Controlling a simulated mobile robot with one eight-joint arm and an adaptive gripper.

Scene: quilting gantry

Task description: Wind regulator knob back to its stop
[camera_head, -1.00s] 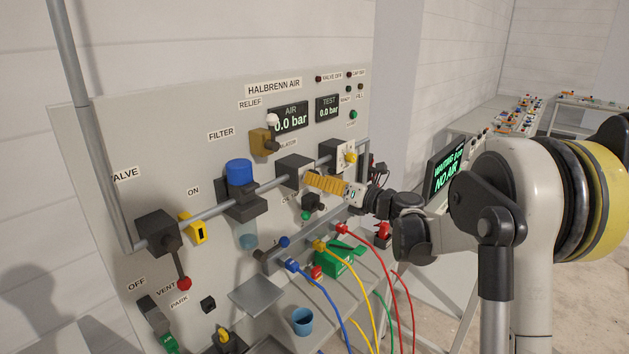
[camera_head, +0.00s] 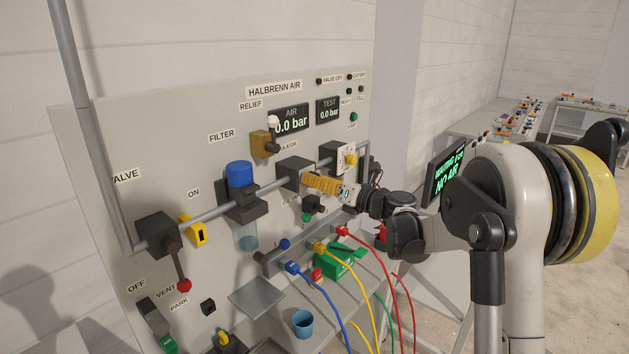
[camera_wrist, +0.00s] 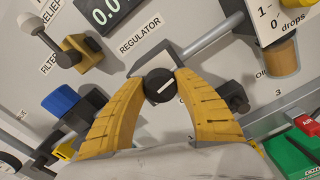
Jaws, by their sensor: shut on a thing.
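The regulator knob (camera_wrist: 160,85) is a small black round knob with a white pointer line, below the REGULATOR label in the wrist view. My gripper (camera_wrist: 160,95) has its two yellow ribbed fingers shut on the knob, one on each side. In the head view my gripper (camera_head: 308,184) reaches from the right to the front of the dark regulator block (camera_head: 295,173), and its fingers hide the knob. The AIR display (camera_head: 289,120) reads 0.0 bar, and the TEST display (camera_head: 328,108) also reads 0.0 bar.
A brass relief valve (camera_head: 261,142) sits above left of the regulator. A blue-topped filter (camera_head: 239,175) is on the pipe at left. A small black fitting (camera_head: 313,204) is just below my fingers. Blue, yellow and red hoses (camera_head: 400,300) hang below right. A screen (camera_head: 447,170) reads NO AIR.

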